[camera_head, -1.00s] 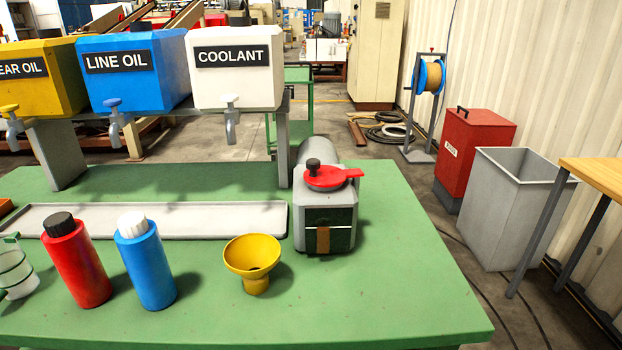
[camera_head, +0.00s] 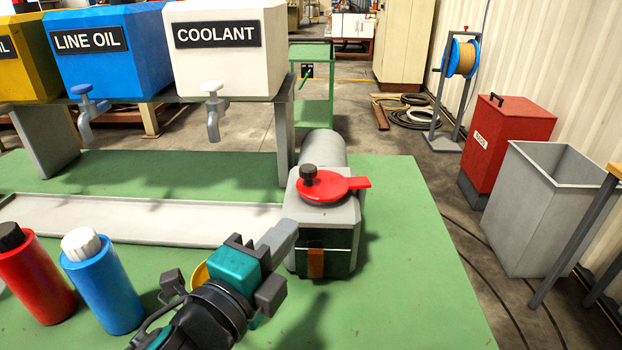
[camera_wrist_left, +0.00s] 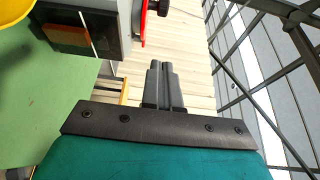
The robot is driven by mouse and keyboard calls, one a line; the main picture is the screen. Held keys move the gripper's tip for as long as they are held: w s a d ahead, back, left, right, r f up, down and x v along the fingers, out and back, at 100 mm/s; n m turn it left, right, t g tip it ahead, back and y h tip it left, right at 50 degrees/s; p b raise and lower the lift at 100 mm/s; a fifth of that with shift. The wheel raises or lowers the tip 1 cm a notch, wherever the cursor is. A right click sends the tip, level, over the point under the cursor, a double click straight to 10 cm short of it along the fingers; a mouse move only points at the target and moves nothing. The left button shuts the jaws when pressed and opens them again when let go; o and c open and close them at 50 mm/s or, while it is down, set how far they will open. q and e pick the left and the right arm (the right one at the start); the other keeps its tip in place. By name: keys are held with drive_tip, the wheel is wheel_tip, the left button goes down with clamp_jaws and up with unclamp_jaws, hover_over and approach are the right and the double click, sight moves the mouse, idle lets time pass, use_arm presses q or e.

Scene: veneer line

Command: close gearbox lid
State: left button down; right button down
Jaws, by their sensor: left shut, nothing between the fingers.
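The gearbox (camera_head: 325,213) is a grey housing with a dark front window, standing on the green table. Its red lid (camera_head: 325,187) lies flat on top, with a tab pointing right and a black knob (camera_head: 309,174) at its left. I cannot tell whether it fully covers an opening. My left gripper (camera_head: 284,235) is shut and empty, at the gearbox's front left in the head view, apart from the lid. In the left wrist view the closed fingers (camera_wrist_left: 162,68) point up the picture, with the lid's red edge (camera_wrist_left: 143,22) beyond them. My right gripper is not in view.
A blue bottle (camera_head: 103,285) and a red bottle (camera_head: 38,280) stand at the left front. A yellow funnel (camera_head: 199,275) is mostly hidden behind my left arm. A grey tray (camera_head: 140,222) lies left of the gearbox. The table right of the gearbox is clear.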

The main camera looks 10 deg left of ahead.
use_arm(q)
drive_tip(key=x, duration=0.9)
drive_tip(key=shift+r+p, duration=0.1)
drive_tip(key=shift+p, duration=0.2)
drive_tip(key=w+a, duration=0.1)
drive_tip(key=w, duration=0.2)
drive_tip(key=shift+a, duration=0.4)
drive_tip(key=shift+w+a, duration=0.2)
drive_tip(key=shift+w, duration=0.1)
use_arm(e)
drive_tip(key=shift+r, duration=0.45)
use_arm(q)
drive_tip(key=shift+a, duration=0.1)
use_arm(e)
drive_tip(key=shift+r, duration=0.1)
